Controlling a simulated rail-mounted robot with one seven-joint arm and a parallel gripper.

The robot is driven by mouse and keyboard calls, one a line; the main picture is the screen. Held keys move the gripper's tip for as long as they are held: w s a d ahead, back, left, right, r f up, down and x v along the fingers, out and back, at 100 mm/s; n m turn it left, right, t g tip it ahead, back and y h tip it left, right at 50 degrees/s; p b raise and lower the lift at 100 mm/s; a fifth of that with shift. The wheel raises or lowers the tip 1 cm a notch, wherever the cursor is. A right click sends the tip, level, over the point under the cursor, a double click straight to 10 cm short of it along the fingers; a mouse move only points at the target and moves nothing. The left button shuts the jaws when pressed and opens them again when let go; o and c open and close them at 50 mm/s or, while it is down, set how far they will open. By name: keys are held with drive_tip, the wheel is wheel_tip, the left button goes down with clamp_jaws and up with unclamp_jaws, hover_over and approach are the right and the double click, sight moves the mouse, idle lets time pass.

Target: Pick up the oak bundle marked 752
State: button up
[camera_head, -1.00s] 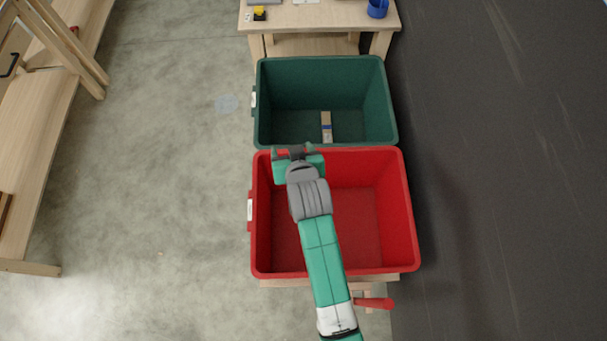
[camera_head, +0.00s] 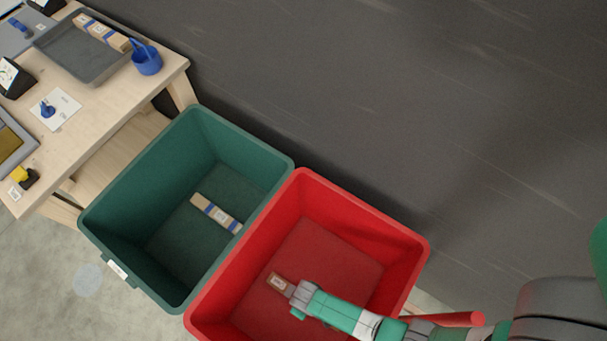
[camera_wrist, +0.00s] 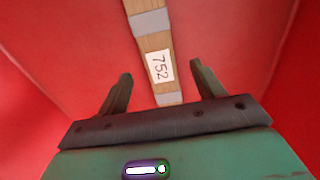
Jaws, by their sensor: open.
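The oak bundle (camera_wrist: 151,45) lies in the red crate. It is a narrow wooden strip with grey bands and a white label reading 752 (camera_wrist: 159,66). In the head view one end of the oak bundle (camera_head: 279,283) shows on the crate floor, with the rest hidden under my arm. My gripper (camera_wrist: 160,86) is open. Its two fingers stand on either side of the bundle's near end in the wrist view, with visible space on both sides. Whether the fingers are at the bundle's height I cannot tell.
The red crate (camera_head: 359,206) has high walls around my gripper. A green crate (camera_head: 239,148) beside it holds a banded wooden bundle (camera_head: 216,213). A wooden table (camera_head: 111,121) with a grey tray (camera_head: 83,68) and a blue container (camera_head: 146,58) stands at upper left.

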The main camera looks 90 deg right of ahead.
drive_tip(key=f+b, duration=0.2)
drive_tip(key=f, duration=0.1)
drive_tip(key=f+b, duration=0.1)
drive_tip(key=f, duration=0.1)
drive_tip(key=shift+w+d, duration=0.25)
drive_tip(key=shift+c, duration=0.5)
drive_tip(key=c, duration=1.1)
wheel_tip(320, 180, up, 10)
drive_tip(key=p, duration=0.5)
drive_tip(key=shift+p, duration=0.35)
drive_tip(key=shift+c, duration=0.2)
